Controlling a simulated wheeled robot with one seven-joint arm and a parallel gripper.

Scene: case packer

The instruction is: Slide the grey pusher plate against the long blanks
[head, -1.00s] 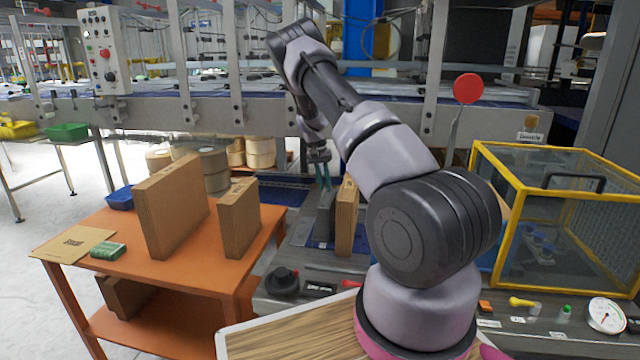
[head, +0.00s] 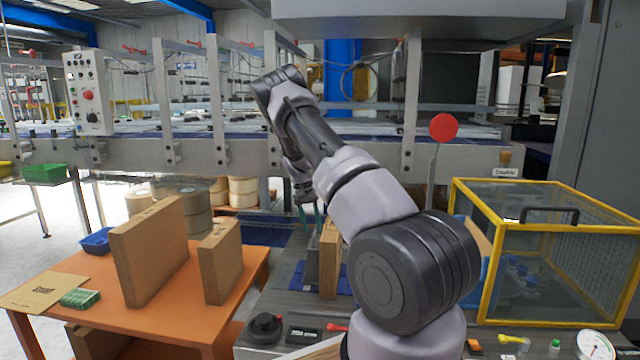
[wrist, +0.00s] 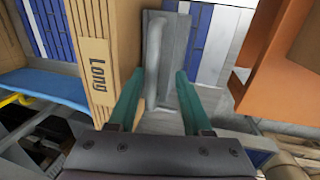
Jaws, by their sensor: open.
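The grey pusher plate (wrist: 176,58) has an upright bar handle (wrist: 154,62) and stands just right of the long blanks in the wrist view. The long blanks (wrist: 101,48) are a brown cardboard stack marked "Long". In the head view the long blanks (head: 330,262) stand on edge in the machine, with the plate (head: 312,262) at their left. My gripper (wrist: 160,76) is open, its two teal fingers either side of the handle in the wrist view. Whether they touch it I cannot tell. In the head view my gripper (head: 318,212) is above the plate, partly hidden by my arm.
An orange table (head: 190,318) at left holds two cardboard stacks (head: 150,250) (head: 220,262), a green box and a blue bin. A yellow-framed guard (head: 540,228) stands at right. A black knob (head: 265,328) sits on the machine's front. The conveyor frame runs behind.

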